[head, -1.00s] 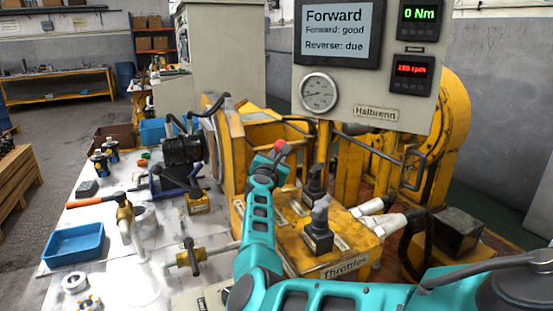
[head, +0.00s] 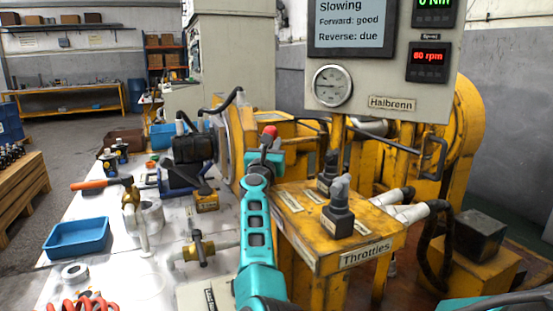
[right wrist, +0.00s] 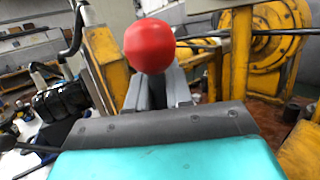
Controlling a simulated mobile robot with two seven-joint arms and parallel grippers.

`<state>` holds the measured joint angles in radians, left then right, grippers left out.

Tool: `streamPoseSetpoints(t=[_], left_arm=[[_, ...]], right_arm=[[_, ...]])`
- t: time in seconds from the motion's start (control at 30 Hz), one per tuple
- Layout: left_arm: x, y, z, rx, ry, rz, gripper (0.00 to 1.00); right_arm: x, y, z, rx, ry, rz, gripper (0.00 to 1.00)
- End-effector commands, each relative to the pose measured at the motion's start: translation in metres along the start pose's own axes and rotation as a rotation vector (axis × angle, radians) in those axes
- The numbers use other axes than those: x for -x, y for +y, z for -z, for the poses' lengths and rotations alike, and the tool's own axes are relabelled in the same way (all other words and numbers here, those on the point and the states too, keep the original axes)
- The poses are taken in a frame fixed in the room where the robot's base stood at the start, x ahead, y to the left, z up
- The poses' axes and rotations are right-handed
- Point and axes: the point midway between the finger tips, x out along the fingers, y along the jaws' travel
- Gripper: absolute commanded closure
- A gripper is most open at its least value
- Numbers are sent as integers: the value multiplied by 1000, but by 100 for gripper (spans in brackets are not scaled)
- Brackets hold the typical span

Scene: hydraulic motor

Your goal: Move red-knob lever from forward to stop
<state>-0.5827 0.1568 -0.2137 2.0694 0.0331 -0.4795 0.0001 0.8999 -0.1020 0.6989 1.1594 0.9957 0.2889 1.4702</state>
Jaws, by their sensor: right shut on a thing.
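The red-knob lever shows its red ball knob (head: 270,131) just above my right gripper (head: 265,152). The right gripper is shut on the lever just below the knob. In the right wrist view the red knob (right wrist: 150,46) rises above the grey fingers (right wrist: 157,92), which hide most of the lever's shaft. The lever's base is hidden behind my teal arm. The display (head: 351,25) reads "Slowing", with "Forward: good" and "Reverse: due". My left gripper is not in view.
A yellow console labelled "Throttles" (head: 365,254) with two dark-based levers (head: 338,222) stands right of my arm. White-ended hoses (head: 410,212) join its right side. A workbench with a blue tray (head: 78,238) and a brass valve (head: 197,250) lies left.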

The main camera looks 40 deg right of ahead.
Motion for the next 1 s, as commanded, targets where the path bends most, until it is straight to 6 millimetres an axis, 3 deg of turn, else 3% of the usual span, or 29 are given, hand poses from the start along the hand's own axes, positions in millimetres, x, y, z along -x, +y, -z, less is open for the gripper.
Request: streamPoseSetpoints(t=[0.37,0.4,0.6,1.0], left_arm=[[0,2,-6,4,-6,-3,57],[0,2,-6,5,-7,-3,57],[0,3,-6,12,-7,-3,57],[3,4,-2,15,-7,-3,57]], right_arm=[[1,3,-1,12,-7,-5,100],[1,3,-1,12,-7,-5,77],[1,2,-1,11,-7,-4,59],[12,3,-2,10,-6,-5,59]])
